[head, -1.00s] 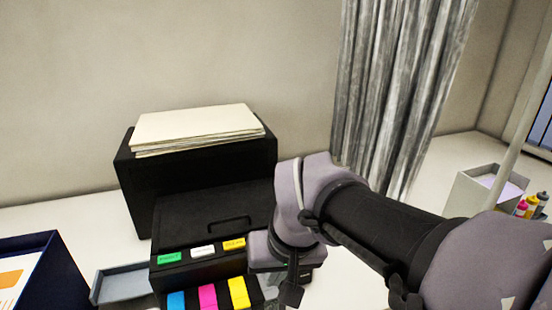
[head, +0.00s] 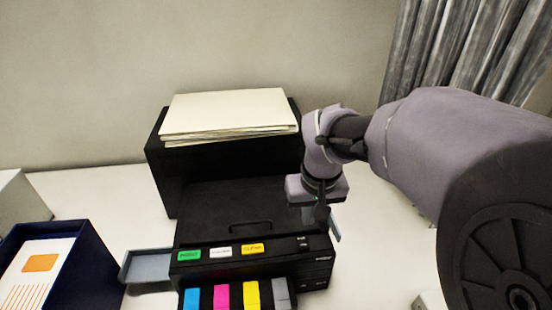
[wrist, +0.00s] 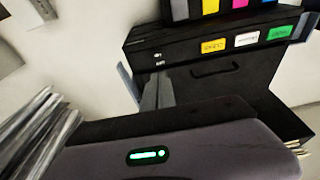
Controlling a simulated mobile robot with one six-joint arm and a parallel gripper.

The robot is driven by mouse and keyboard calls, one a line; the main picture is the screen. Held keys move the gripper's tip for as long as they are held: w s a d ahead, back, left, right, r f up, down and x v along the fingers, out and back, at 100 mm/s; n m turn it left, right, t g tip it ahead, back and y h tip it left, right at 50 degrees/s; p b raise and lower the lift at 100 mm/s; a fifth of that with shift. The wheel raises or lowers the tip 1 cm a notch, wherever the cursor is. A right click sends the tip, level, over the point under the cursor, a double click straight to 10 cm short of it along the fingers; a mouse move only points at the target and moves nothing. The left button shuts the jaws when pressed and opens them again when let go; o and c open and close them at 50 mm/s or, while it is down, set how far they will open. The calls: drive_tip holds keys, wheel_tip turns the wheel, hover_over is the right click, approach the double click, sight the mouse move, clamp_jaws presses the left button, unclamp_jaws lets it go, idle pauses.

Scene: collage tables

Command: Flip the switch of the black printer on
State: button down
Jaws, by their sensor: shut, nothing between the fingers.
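The black printer (head: 245,205) stands on the white table, with green, white and yellow labels along its front panel. It also shows in the wrist view (wrist: 215,85), seen from above and turned round. My gripper (head: 309,214) is shut and empty above the printer's right edge. Its grey fingers (wrist: 156,88) point toward the marked end of the panel; I cannot tell whether they touch the printer.
A paper stack (head: 230,114) lies on the printer's raised back. Coloured cartridges (head: 221,296) stick out in front. A grey tray (head: 147,266) projects at its left, beside a dark blue box (head: 92,262) holding printed paper. A grey curtain (head: 455,50) hangs at the back right.

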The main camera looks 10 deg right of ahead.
sight(304, 248)
drive_tip(key=x, duration=0.3)
drive_tip(key=b+x, duration=0.1)
drive_tip(key=x, duration=0.2)
drive_tip(key=s+x, duration=0.1)
drive_tip(key=x, duration=0.3)
drive_tip(key=shift+s+f, duration=0.1)
drive_tip(key=shift+f, duration=0.05)
drive_tip(key=f+b, duration=0.1)
drive_tip(key=b, duration=0.1)
drive_tip(key=f+t+b, duration=0.1)
drive_tip(key=b, duration=0.2)
drive_tip(key=shift+s+b, duration=0.25)
drive_tip(key=shift+b, duration=0.1)
drive_tip(key=shift+s+r+p, duration=0.15)
drive_tip(key=shift+r+p, duration=0.4)
drive_tip(key=shift+r, duration=0.05)
drive_tip(key=shift+w, duration=0.3)
drive_tip(key=shift+w+r, duration=0.2)
drive_tip(key=shift+w+p, duration=0.35)
drive_tip(key=shift+w, duration=0.05)
drive_tip(key=shift+r, duration=0.15)
